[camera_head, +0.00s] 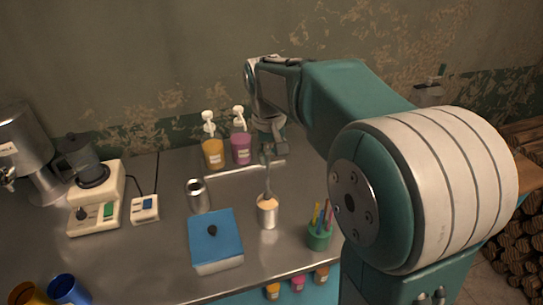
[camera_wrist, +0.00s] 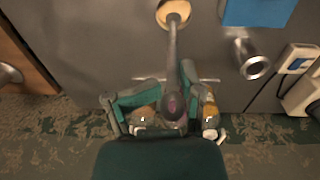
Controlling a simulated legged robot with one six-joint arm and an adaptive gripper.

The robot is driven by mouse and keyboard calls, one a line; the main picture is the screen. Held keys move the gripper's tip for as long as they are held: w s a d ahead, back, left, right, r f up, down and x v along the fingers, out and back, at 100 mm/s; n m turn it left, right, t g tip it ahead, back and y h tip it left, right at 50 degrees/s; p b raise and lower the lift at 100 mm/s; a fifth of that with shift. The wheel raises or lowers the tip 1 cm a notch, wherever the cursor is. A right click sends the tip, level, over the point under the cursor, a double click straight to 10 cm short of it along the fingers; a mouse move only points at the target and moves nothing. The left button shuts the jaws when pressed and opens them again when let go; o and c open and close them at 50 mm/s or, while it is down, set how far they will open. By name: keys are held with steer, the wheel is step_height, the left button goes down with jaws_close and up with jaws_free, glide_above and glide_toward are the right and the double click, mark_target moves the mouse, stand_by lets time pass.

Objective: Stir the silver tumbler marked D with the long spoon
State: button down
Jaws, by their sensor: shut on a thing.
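A silver tumbler (camera_head: 267,217) with a pale tan filling stands upright on the grey counter; its top also shows in the wrist view (camera_wrist: 173,8). A second silver tumbler (camera_head: 199,198) stands to its left, and it also shows in the wrist view (camera_wrist: 249,63). I cannot read a letter on either. My gripper (camera_head: 268,153) is above the filled tumbler, shut on the long spoon (camera_head: 267,182). The spoon runs down from my gripper into that tumbler, and its lower end is hidden in the filling. The wrist view also shows the spoon (camera_wrist: 172,50) between the fingers (camera_wrist: 166,98).
A blue-lidded box (camera_head: 215,238) sits left of the filled tumbler. A green cup of pens (camera_head: 319,238) is close on its right. Yellow (camera_head: 213,153) and purple (camera_head: 241,148) pump bottles stand behind. A white machine (camera_head: 97,208) is farther left.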

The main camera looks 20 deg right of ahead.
steer(key=shift+r, duration=0.1)
stand_by(0.3)
step_height(320, 180, up, 5)
steer(key=shift+f, duration=0.1)
stand_by(0.4)
stand_by(0.5)
